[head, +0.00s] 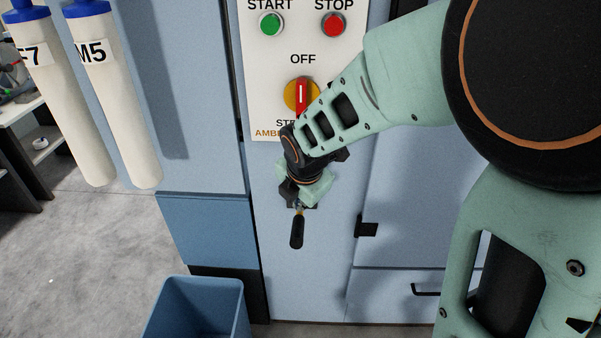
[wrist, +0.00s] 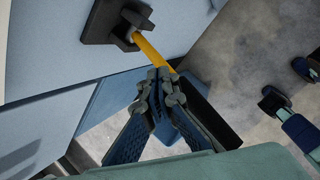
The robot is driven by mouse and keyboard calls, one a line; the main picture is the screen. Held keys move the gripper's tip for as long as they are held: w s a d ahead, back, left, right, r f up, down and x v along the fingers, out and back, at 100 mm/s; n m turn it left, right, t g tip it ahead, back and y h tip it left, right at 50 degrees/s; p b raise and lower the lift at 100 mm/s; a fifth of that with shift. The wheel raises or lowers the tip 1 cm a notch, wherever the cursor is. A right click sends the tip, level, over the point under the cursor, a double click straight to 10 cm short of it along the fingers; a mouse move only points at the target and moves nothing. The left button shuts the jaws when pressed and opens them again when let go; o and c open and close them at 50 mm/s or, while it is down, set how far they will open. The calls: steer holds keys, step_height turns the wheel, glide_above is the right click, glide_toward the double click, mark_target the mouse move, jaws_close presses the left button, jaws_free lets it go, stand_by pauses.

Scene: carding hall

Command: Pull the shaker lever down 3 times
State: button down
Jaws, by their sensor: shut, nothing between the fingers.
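The shaker lever's black grip (head: 297,232) hangs below my gripper in the head view, pointing down and toward me from the light blue cabinet front. In the wrist view its yellow rod (wrist: 151,48) comes out of a black mount (wrist: 103,20) and runs to the black grip (wrist: 213,112), partly behind my fingers. My gripper (wrist: 164,74) is shut and empty, its fingertips overlapping the lever where rod meets grip. I cannot tell whether they touch it. In the head view my gripper (head: 300,204) hides the mount and most of the rod.
A white panel (head: 262,105) above holds a green START button (head: 271,24), a red STOP button (head: 333,25) and a red-yellow switch (head: 301,96). A black latch (head: 367,229) is to the right. A blue bin (head: 197,310) stands below left. Two white filter bags hang at left.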

steer(key=shift+w+r+p, duration=0.15)
steer(key=shift+r+p, duration=0.15)
steer(key=shift+r, duration=0.15)
steer(key=r+p, duration=0.1)
steer(key=w+r+p, duration=0.1)
steer(key=r+p, duration=0.2)
steer(key=p, duration=0.1)
steer(key=shift+w+r, duration=0.35)
steer(key=shift+w, duration=0.05)
stand_by(0.6)
